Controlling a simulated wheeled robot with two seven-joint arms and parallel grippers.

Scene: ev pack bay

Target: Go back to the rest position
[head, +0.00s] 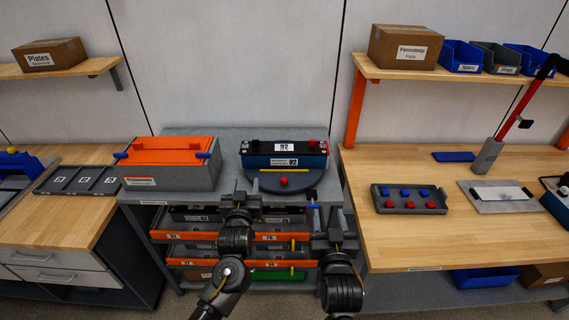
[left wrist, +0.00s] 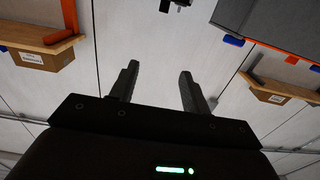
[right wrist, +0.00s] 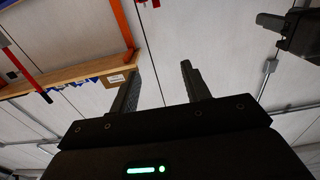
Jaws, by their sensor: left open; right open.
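My left gripper (head: 240,201) is in front of the grey bench, left of centre in the head view. Its two fingers stand apart and empty in the left wrist view (left wrist: 157,85). My right gripper (head: 319,205) is a little to its right, before the bench's right front part. Its fingers are also apart with nothing between them in the right wrist view (right wrist: 160,85). Neither gripper touches the battery module (head: 288,158), dark blue with a black top and labelled 92, which sits on the bench behind them.
A grey box with an orange lid (head: 170,150) stands on the bench's left. Orange-fronted racks (head: 187,236) lie below, close to my arms. The right wooden table (head: 430,240) holds a tray (head: 409,208) of red and blue caps; its front is clear. Shelves hang at both sides.

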